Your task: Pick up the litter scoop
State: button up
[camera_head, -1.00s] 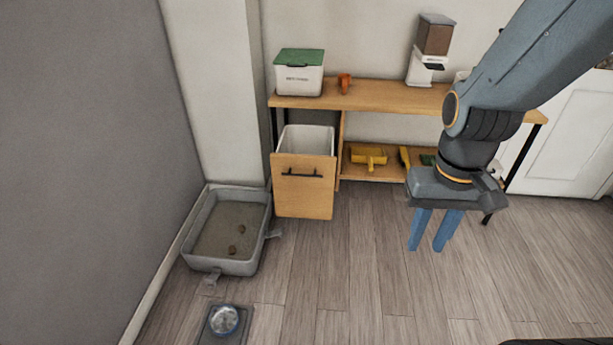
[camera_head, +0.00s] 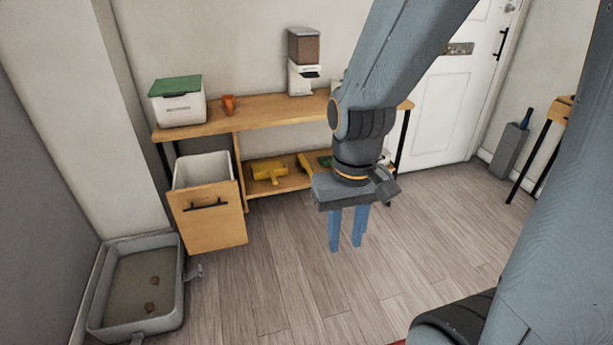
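My gripper (camera_head: 347,246) points down above the wooden floor, right of centre in the head view. Its two blue fingers are apart with nothing between them. A grey litter box (camera_head: 182,262) with sand and small brown clumps stands on the floor at the lower left, far from my gripper. A small grey piece (camera_head: 194,272) sticks out at the box's right side. I cannot tell whether it is the litter scoop or part of the box. No other thing is clearly the scoop.
A wooden shelf unit (camera_head: 262,113) stands against the wall, with an open drawer bin (camera_head: 213,228) at its left. A yellow dustpan (camera_head: 268,170) lies on its lower shelf. A white door (camera_head: 450,120) is at the back right. The floor between is clear.

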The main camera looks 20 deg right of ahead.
aim_at(332, 164)
jog(key=z, duration=0.6)
jog(key=i, duration=0.85)
jog(key=u, duration=0.05)
